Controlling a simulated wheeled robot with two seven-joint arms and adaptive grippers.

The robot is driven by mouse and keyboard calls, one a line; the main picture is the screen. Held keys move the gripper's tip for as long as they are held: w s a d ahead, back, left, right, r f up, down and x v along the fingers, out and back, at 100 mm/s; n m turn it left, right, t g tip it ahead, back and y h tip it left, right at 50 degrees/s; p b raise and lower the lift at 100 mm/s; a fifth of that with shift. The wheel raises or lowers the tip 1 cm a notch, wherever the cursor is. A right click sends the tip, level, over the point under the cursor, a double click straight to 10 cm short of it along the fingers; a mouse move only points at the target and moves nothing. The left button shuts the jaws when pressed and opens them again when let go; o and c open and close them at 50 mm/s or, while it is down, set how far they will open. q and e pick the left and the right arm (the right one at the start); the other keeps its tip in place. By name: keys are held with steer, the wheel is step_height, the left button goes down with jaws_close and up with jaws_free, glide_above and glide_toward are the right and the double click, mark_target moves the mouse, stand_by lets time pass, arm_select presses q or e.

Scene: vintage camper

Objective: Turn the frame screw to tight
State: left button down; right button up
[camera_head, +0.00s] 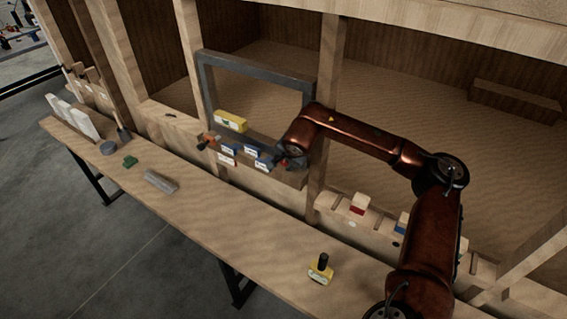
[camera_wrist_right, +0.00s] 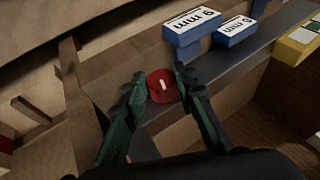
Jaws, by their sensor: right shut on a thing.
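The frame screw shows in the right wrist view as a round red knob (camera_wrist_right: 162,88) with a short white mark on its face. It sits at the end of the dark frame's lower ledge. The fingers of my right gripper (camera_wrist_right: 159,82) are on either side of it, shut on it. In the head view my right gripper (camera_head: 287,158) is at the lower right corner of the grey window frame (camera_head: 258,67) and hides the knob. My left gripper is not in view.
Blue blocks with white "mm" labels (camera_wrist_right: 192,26) stand on the ledge close to the gripper. A yellow labelled block (camera_head: 230,121) and an orange-red part (camera_head: 207,141) are further left. A yellow block with a black top (camera_head: 321,268) stands on the bench (camera_head: 220,225).

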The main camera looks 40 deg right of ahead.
steer(key=o, duration=1.2)
steer(key=shift+c, duration=0.2)
